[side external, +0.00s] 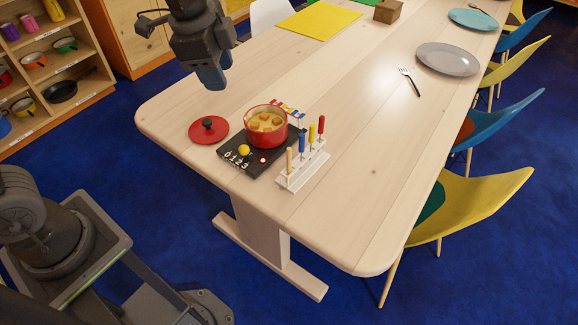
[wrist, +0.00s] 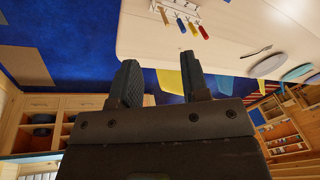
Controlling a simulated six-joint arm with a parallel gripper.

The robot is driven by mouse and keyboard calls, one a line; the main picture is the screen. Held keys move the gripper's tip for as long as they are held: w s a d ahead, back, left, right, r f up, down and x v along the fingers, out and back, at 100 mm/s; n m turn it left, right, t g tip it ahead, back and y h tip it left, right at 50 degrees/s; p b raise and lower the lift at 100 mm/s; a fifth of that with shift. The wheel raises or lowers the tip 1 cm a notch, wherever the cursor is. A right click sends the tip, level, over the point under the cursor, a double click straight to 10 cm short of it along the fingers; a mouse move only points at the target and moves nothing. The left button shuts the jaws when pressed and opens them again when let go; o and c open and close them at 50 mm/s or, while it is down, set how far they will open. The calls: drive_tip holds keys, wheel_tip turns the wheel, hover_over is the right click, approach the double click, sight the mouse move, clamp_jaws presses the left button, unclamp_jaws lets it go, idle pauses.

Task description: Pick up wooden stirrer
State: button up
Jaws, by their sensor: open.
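A white rack (side external: 304,172) stands upright near the table's near end, holding a row of upright handled sticks. The pale, wood-coloured stick (side external: 289,161) at its near left end looks like the wooden stirrer; blue, yellow and red handles stand beside it. The rack (wrist: 184,10) also shows at the top of the wrist view, with the pale stick (wrist: 165,18) at its left end. My gripper (side external: 212,78) is open and empty. It hangs above the table's left edge, beyond and left of the rack and well apart from it. Its spread fingers (wrist: 160,68) show in the wrist view.
A red pot (side external: 267,132) with food in it stands on a black hotplate (side external: 262,157) beside the rack. Its red lid (side external: 208,130) lies to the left. A fork (side external: 410,81) and grey plate (side external: 448,59) are farther back. The table's middle is clear.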

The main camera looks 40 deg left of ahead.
drive_tip(key=w+d+f+m+g, duration=0.1)
drive_tip(key=w+d+f+m, duration=0.2)
drive_tip(key=w+f+m, duration=0.15)
drive_tip(key=m+g, duration=0.2)
drive_tip(key=m, duration=0.4)
hover_over(289, 149)
wheel_tip(289, 149, down, 8)
drive_tip(key=shift+f, duration=6.8)
clamp_jaws()
